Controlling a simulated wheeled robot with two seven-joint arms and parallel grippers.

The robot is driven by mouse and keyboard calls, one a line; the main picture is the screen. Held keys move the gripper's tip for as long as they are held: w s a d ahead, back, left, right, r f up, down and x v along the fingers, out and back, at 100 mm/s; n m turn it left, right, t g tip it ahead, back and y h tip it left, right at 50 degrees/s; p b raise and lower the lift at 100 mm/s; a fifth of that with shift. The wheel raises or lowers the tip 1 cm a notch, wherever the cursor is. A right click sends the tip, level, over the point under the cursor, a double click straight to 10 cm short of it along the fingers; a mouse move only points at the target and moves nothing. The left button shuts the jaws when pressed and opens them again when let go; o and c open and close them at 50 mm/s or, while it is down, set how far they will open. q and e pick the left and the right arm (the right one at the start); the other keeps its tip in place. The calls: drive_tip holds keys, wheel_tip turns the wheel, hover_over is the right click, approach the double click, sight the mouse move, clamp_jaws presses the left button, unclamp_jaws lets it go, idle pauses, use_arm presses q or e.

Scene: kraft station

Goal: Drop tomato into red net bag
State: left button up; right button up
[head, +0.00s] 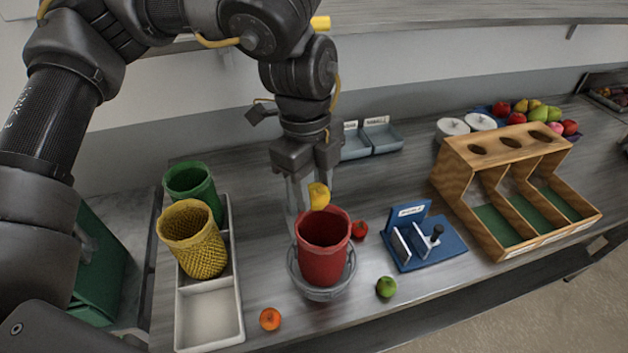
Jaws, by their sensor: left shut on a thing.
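The red net bag (323,263) stands upright and open-topped in a clear round holder (322,292) near the front of the table. My left gripper (313,192) points down just behind and above the bag's rim. It is shut on a yellow round fruit (319,196), which shows between its fingers at the rim's back edge. A red tomato (360,229) lies on the table just right of the bag, apart from the gripper. My right gripper is not in view.
A green bag (190,181) and a yellow net bag (193,240) stand in a white tray (241,310) at left. An orange fruit (270,319) and a green fruit (386,287) lie in front. A blue stand (441,250) and a wooden divider (459,181) are at right.

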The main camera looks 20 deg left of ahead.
sight(314, 202)
use_arm(q)
wheel_tip(314, 202, down, 4)
drive_tip(key=shift+f+b, duration=0.1)
drive_tip(key=shift+b, duration=1.1)
drive_tip(key=o, duration=1.1)
drive_tip(key=shift+c, duration=0.2)
drive_tip(key=r, duration=0.3)
drive_tip(key=a+r+b, duration=0.1)
drive_tip(key=r, duration=0.7)
drive_tip(key=shift+w+a, duration=0.15)
drive_tip(key=shift+w, duration=0.1)
drive_tip(key=shift+s+f, duration=0.1)
